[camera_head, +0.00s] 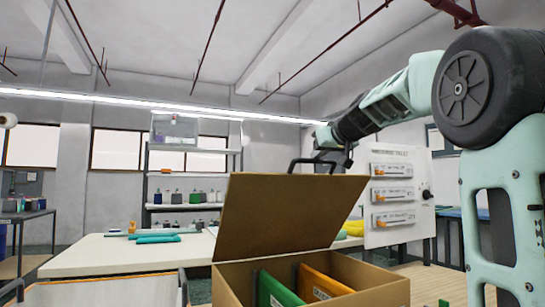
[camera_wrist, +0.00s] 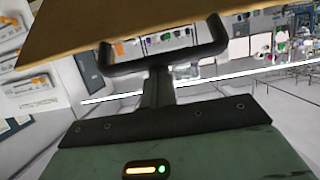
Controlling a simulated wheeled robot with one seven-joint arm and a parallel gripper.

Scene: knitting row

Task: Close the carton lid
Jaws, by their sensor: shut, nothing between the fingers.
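A green item (camera_head: 277,290) and an orange item (camera_head: 322,284) stand inside. My gripper (camera_head: 292,166) is shut and empty, at the lid's top edge in the head view; the lid hides part of it. In the wrist view the lid (camera_wrist: 120,22) crosses the top left, over my dark fingers (camera_wrist: 165,45). I cannot tell whether they touch it.
A pale table (camera_head: 110,262) with teal cloths (camera_head: 157,238) lies left of the carton. A shelf (camera_head: 190,180) with bottles stands behind. Air above the lid is free apart from my arm.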

